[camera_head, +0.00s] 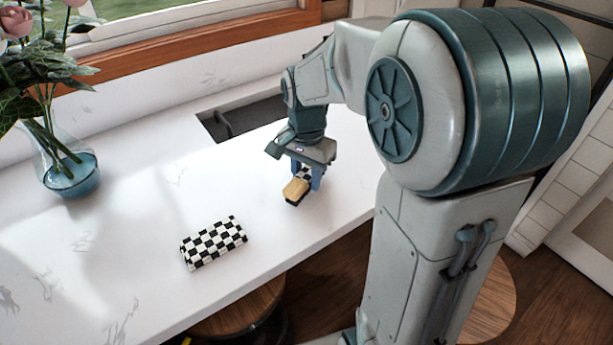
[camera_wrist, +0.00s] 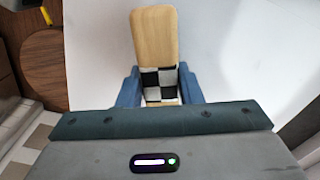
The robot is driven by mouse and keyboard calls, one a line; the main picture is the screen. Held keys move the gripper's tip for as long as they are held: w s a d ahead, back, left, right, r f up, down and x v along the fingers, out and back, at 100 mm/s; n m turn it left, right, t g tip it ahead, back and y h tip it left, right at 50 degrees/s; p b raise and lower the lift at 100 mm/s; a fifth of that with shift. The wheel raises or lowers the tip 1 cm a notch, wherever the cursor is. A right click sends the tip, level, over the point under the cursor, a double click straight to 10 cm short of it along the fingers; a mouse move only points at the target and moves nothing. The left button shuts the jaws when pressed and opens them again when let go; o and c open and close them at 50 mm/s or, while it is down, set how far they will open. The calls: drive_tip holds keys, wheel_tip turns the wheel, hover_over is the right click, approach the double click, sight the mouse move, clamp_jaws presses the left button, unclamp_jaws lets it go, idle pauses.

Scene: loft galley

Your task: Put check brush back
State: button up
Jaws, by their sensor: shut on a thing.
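The check brush (camera_head: 298,188) has a pale wooden part and a black-and-white checked part. My gripper (camera_head: 307,177) is shut on it over the white counter, near the front edge. In the wrist view the brush (camera_wrist: 155,45) lies between the blue fingers of my gripper (camera_wrist: 160,88), which press its checked part from both sides. The wooden part sticks out beyond the fingers. I cannot tell whether the brush touches the counter. A black-and-white checked case (camera_head: 214,243) lies on the counter to the left of and nearer than my gripper.
The white counter (camera_head: 130,240) is clear around the checked case. A glass vase (camera_head: 70,176) with pink flowers stands at the left. A sunken sink (camera_head: 240,116) lies behind my gripper. Round wooden stools (camera_head: 240,308) stand below the front edge.

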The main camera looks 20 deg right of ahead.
drive_tip(key=shift+f, duration=0.65)
drive_tip(key=shift+f, duration=0.25)
drive_tip(key=o, duration=0.9)
drive_tip(key=shift+r, duration=0.1)
drive_tip(key=shift+o, duration=0.2)
drive_tip(key=shift+r, duration=0.15)
